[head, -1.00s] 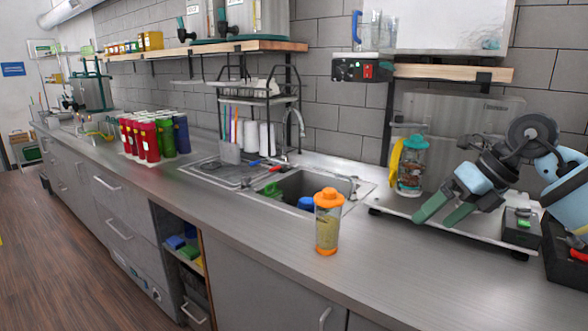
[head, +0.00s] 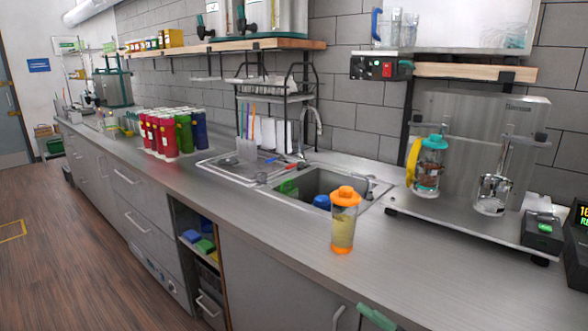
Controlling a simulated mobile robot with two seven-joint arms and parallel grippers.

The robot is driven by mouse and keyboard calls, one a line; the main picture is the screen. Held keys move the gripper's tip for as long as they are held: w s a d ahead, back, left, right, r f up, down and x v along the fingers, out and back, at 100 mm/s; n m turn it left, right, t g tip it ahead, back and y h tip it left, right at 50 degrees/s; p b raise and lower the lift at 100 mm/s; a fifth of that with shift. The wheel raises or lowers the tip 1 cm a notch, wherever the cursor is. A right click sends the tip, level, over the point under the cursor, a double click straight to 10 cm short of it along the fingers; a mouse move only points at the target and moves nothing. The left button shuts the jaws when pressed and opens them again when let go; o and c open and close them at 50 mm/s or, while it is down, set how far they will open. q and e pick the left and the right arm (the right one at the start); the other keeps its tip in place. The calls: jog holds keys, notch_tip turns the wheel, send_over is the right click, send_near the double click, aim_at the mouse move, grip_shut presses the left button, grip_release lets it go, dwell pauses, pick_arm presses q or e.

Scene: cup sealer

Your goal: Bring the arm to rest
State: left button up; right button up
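Only a green fingertip of my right gripper (head: 376,318) shows, at the bottom edge just right of centre, in front of the counter edge. The rest of it is out of frame, so I cannot tell whether it is open or shut. My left gripper is not in view. A clear cup with an orange lid and orange base (head: 343,222) stands upright on the counter (head: 420,275), apart from the fingertip.
A sink (head: 318,182) lies behind the orange-lidded cup. A steel machine (head: 470,215) at the right has a teal-lidded cup (head: 427,170) and a small box with a green button (head: 543,229). Several red, green and blue cups (head: 172,133) stand at left.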

jog(key=s+d+f+m+h, duration=0.4)
jog(key=s+f+m+h, duration=0.4)
jog(key=f, duration=0.4)
jog(key=s+d+f+m+h, duration=0.4)
jog(key=s+f+m+h, duration=0.2)
jog(key=s+f+m, duration=0.45)
jog(key=s+d+f+m+g+h, duration=0.1)
jog(key=s+f+m+g, duration=0.2)
jog(key=s+f, duration=0.4)
jog(key=s, duration=0.3)
jog(key=shift+d+g, duration=0.15)
jog(key=shift+g, duration=0.25)
jog(key=shift+c, duration=0.4)
